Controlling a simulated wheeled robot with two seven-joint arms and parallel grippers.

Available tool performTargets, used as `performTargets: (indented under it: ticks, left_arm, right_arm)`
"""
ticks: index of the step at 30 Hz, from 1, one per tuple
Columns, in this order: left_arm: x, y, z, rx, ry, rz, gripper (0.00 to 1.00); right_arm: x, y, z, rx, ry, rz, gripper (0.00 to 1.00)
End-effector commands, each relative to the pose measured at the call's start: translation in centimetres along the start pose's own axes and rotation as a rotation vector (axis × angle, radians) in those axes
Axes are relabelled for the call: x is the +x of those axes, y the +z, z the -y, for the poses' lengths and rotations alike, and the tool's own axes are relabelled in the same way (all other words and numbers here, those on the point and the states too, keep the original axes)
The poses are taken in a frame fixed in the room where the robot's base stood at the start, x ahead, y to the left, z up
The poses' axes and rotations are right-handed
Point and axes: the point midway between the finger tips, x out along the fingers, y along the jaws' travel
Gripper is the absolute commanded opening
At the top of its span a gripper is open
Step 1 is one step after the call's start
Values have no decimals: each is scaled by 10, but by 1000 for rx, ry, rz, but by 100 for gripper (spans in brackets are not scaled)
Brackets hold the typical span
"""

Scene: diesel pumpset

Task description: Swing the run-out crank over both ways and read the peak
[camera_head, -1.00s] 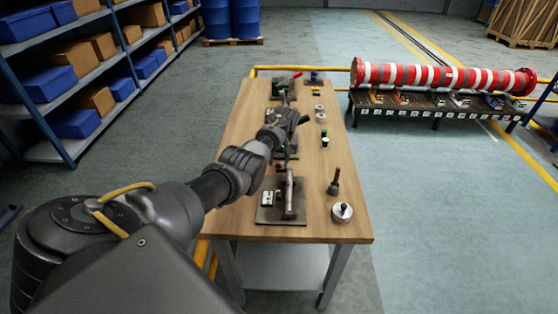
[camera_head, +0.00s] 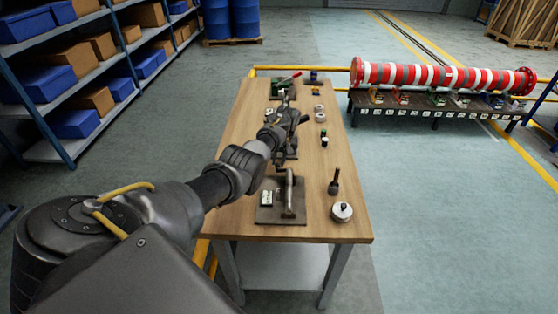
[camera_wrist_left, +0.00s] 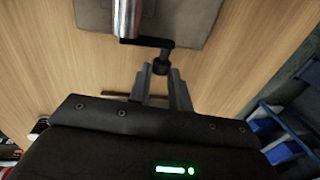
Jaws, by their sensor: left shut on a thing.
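My left gripper (camera_head: 292,122) reaches over the middle of the wooden bench in the head view. In the left wrist view its two fingers (camera_wrist_left: 163,82) are shut on the black knob (camera_wrist_left: 161,66) of a crank. The dark crank arm (camera_wrist_left: 152,42) runs from the knob to a bright metal cylinder (camera_wrist_left: 127,16) over a grey plate (camera_wrist_left: 190,14). In the head view my gripper and arm hide much of this fixture. The peak reading cannot be made out. My right gripper is not in view.
The wooden bench (camera_head: 325,228) also holds a nearer fixture plate (camera_head: 265,214) with an upright metal bracket, a dark-handled tool (camera_head: 334,184) and a round silver piece (camera_head: 342,212). A red-and-white striped tube (camera_head: 440,76) lies on a stand behind right. Blue-framed shelves (camera_head: 75,125) stand left.

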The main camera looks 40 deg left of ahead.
Motion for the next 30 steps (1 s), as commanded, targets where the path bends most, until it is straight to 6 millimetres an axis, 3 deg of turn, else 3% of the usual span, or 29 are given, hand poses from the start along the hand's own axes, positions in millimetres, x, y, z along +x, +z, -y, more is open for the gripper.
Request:
performTargets:
  ticks: [14,30]
  left_arm:
    - [-2,-1,-2,0,-144,-1,0]
    - [-9,-1,-12,-3,-471,-2,0]
  right_arm:
    - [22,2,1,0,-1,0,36]
    - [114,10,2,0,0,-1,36]
